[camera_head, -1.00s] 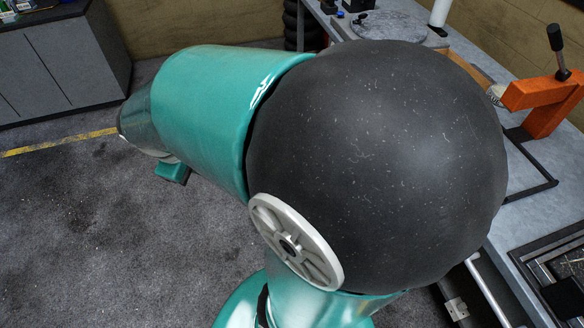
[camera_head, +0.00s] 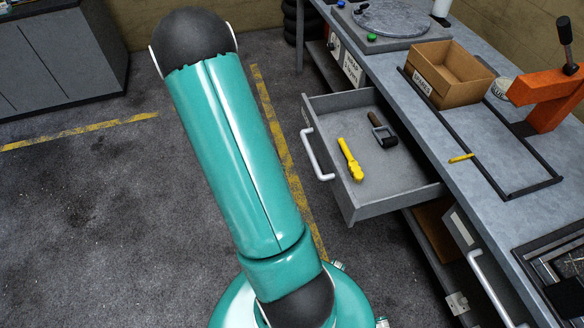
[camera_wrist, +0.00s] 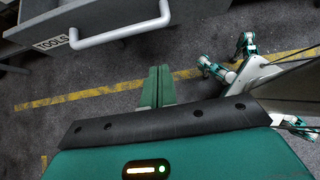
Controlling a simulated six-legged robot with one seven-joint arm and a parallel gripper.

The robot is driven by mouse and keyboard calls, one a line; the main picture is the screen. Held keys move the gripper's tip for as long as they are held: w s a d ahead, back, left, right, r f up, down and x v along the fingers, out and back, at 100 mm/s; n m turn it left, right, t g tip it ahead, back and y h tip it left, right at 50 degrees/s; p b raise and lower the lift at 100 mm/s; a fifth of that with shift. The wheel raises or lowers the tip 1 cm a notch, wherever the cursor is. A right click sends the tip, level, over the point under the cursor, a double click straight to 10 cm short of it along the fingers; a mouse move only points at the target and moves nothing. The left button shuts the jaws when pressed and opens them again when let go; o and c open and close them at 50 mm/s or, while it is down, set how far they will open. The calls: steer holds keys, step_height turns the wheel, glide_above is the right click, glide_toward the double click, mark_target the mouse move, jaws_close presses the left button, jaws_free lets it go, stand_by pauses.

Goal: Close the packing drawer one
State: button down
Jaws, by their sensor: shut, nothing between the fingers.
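A grey drawer (camera_head: 395,195) stands pulled out from the workbench in the head view. Its pale bar handle (camera_head: 316,155) faces left. The head view does not show my gripper.
The workbench (camera_head: 425,115) carries an open cardboard box (camera_head: 448,72), a round grey plate (camera_head: 392,17) and an orange press (camera_head: 552,98). Another handle (camera_head: 490,285) is lower on the bench. A grey cabinet (camera_head: 55,55) stands far left. The floor between is clear.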

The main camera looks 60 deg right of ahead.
steer(key=s+d+r+x, duration=0.1)
steer(key=x, duration=1.1)
steer(key=shift+s+d+r, duration=0.1)
steer(key=shift+s+d, duration=0.05)
steer(key=shift+d, duration=0.1)
